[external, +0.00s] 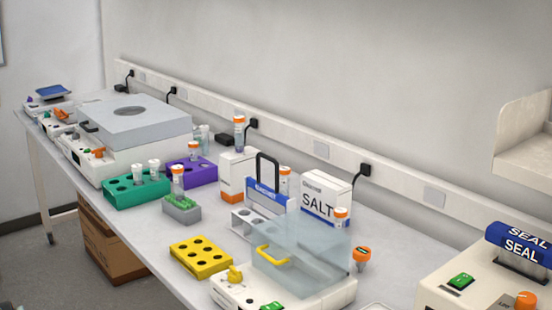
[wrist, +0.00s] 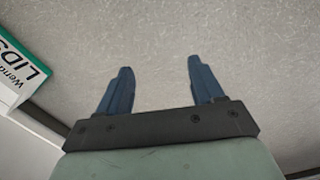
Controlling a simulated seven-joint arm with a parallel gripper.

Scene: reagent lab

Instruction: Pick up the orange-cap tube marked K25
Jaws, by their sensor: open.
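Several orange-cap tubes show in the external view, and their markings are too small to read, so I cannot tell which is K25. One orange-cap tube (external: 239,133) stands high at the white box. Another tube (external: 193,152) is at the purple rack (external: 205,174), and another tube (external: 178,178) is by the small grey rack (external: 183,213). Further tubes show by the blue-and-white rack (external: 285,181) and behind the clear lid (external: 341,220). An orange cap (external: 362,254) sits right of that lid. My gripper (wrist: 160,68) is open and empty above a grey surface in the wrist view.
A green rack (external: 120,198) and a yellow rack (external: 190,262) stand on the bench. A SALT box (external: 325,198), a clear-lidded device (external: 300,262) and a SEAL machine (external: 470,285) crowd the right. In the wrist view a green-and-white LIDS box (wrist: 18,65) is at the left.

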